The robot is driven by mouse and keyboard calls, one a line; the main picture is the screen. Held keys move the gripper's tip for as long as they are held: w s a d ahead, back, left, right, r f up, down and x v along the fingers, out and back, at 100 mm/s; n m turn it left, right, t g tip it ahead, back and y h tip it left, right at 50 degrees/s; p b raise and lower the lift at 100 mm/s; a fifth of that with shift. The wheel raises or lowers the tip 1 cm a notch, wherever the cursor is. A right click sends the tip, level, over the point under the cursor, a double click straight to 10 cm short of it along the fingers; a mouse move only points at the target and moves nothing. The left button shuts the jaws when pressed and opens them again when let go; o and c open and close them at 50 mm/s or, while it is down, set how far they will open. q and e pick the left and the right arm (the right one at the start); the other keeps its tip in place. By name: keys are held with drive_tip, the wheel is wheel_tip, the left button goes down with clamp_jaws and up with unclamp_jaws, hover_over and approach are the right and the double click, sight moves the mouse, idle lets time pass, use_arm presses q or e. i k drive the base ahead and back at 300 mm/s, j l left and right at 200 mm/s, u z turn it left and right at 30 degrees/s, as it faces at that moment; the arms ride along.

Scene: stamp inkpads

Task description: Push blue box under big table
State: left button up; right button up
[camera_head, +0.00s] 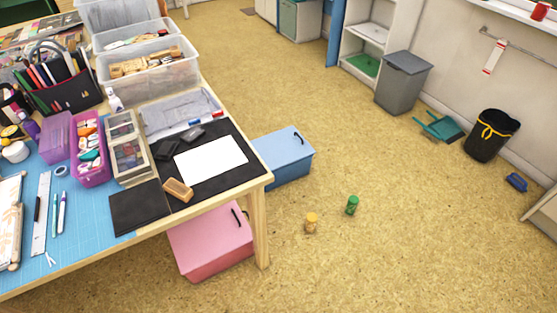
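The blue box (288,155) stands on the floor at the right edge of the big table (262,200). Its lid has a dark handle near the right end. Its left part is hidden behind the table top, and its right part sticks out past the table edge. A pink box (212,243) with a dark handle stands on the floor by the table's near right leg, partly hidden under the top. Neither of my grippers shows in the head view.
A grey bin (402,85), a black bin (490,136) and a teal dustpan (440,127) are near the right wall. Floor between is clear. The table top is crowded.

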sight(284, 175)
drive_tip(key=i+l+z, duration=0.35)
drive_tip(key=l+z, duration=0.15)
drive_tip(key=i+l+z, duration=0.65)
drive_tip(key=i+z, duration=0.3)
drive_tip(key=i+l, duration=0.15)
drive_tip(key=i, duration=0.35)
drive_tip(key=i+l, duration=0.15)
drive_tip(key=i, duration=0.4)
drive_tip(key=i+l, duration=0.1)
drive_tip(key=i, duration=0.4)
drive_tip(key=i+u, duration=0.25)
drive_tip(key=u, duration=0.2)
drive_tip(key=i+u, duration=0.25)
drive_tip(key=u, duration=0.2)
drive_tip(key=i+l+u, duration=0.15)
drive_tip(key=u, duration=0.3)
drive_tip(key=i+l+u, duration=0.25)
drive_tip(key=u, duration=0.2)
